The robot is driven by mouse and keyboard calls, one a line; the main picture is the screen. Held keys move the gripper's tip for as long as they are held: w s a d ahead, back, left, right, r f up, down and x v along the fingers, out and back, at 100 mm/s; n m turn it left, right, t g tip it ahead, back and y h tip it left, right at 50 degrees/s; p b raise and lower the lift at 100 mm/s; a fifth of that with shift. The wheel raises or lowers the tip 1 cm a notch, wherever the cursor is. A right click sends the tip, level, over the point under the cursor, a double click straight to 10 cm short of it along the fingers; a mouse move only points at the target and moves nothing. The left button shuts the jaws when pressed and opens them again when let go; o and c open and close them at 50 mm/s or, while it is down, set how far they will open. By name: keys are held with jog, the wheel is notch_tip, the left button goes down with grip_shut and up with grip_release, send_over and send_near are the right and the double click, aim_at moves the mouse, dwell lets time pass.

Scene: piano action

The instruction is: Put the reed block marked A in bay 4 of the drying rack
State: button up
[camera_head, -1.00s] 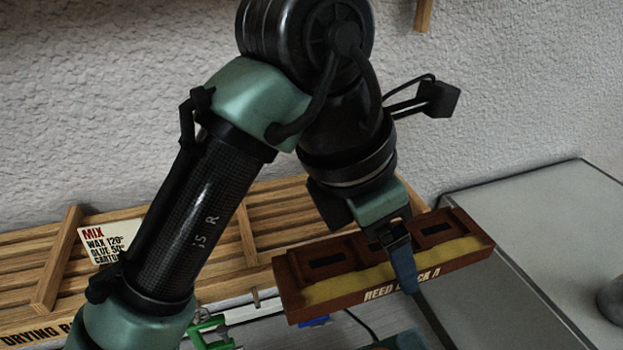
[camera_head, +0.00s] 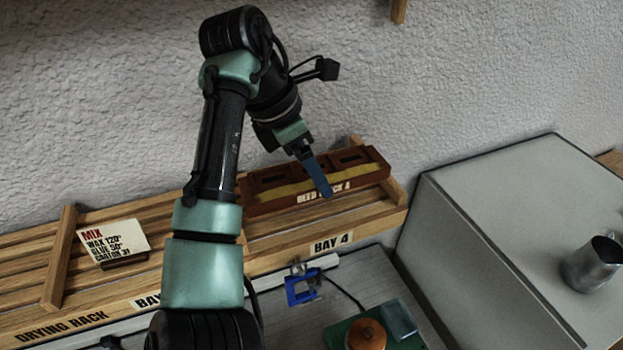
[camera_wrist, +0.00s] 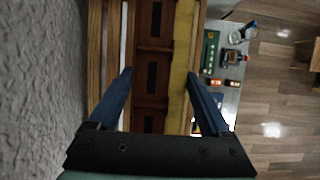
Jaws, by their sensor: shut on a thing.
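The reed block marked A (camera_head: 270,184) is a long red-brown block with dark slots and a yellow strip. My gripper (camera_head: 317,178) is shut on it near its middle, with one blue finger in front of its lettered face. In the wrist view the block (camera_wrist: 152,60) runs between the two blue fingers of my gripper (camera_wrist: 157,85). The block is over the right-hand bay of the slatted wooden drying rack (camera_head: 180,246), behind the label BAY 4 (camera_head: 331,243). I cannot tell whether it rests on the slats or hangs just above them.
A MIX card (camera_head: 112,240) stands on the rack's left part. A grey box (camera_head: 500,240) with a metal jug (camera_head: 592,262) is close to the rack's right end. A blue clamp-like thing (camera_head: 302,288) and a green item with an orange knob (camera_head: 366,334) lie in front.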

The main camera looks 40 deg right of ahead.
aim_at(306, 175)
notch_tip(306, 175, down, 3)
jog(key=p, duration=0.2)
jog(key=shift+f+p, duration=0.2)
jog(key=shift+p, duration=0.15)
jog(key=shift+w+f, duration=0.2)
jog(key=shift+f, duration=0.3)
jog(key=shift+f, duration=0.1)
jog(key=o, duration=1.5)
jog(key=shift+b+v, duration=1.55)
jog(key=shift+v, duration=2.3)
jog(key=shift+s, duration=0.1)
